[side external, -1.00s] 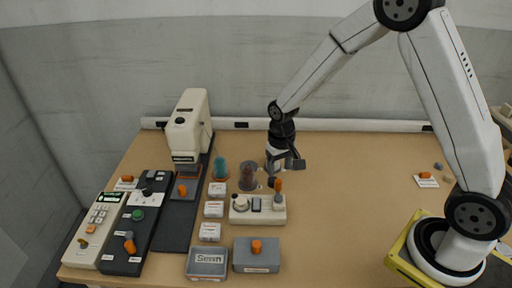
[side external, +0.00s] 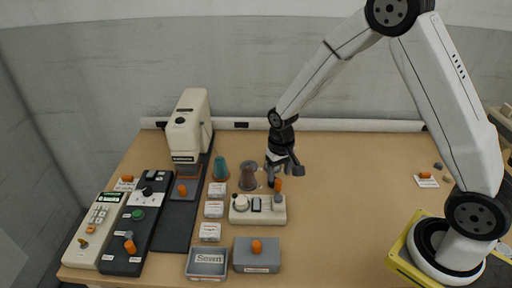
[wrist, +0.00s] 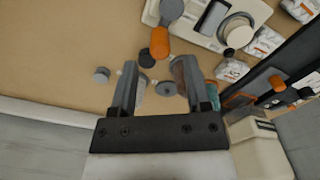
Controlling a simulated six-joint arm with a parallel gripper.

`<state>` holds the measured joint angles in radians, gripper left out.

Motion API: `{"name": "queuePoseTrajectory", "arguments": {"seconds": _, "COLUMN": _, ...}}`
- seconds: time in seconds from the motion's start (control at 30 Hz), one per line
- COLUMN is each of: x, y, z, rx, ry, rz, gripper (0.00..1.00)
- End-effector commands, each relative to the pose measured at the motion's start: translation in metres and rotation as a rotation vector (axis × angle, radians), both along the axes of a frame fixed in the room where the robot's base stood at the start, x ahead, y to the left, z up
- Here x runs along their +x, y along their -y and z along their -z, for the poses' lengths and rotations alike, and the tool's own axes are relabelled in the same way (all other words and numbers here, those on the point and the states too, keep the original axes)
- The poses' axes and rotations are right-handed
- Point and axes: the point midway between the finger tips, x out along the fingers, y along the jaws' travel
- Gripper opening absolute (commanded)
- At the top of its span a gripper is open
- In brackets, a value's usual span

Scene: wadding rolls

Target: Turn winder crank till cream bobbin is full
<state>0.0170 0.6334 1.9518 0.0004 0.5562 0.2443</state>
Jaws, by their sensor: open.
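The winder (side external: 258,209) is a cream box in the middle of the table. Its crank has an upright orange handle (side external: 278,184) at the right end, also in the wrist view (wrist: 160,43). A round cream piece (side external: 241,203) sits at the winder's left end and also shows in the wrist view (wrist: 237,29); it may be the cream bobbin, but its fill cannot be made out. My gripper (side external: 282,173) is open and empty, just behind the orange handle. In the wrist view, the handle is beyond the gap between my fingertips (wrist: 158,68), apart from both.
A teal cone (side external: 220,168) and a grey-brown cone (side external: 248,178) stand left of my gripper. White labelled packs (side external: 213,209) line the winder's left side. A grey box with an orange knob (side external: 257,254) is in front. The table's right half is mostly clear.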

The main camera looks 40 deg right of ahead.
Motion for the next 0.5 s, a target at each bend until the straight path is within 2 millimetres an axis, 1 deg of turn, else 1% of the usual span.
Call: {"name": "queuePoseTrajectory", "arguments": {"seconds": 0.5, "x": 0.0, "y": 0.0, "z": 0.023, "rx": 0.001, "ry": -0.002, "rz": 0.0, "gripper": 0.62}}
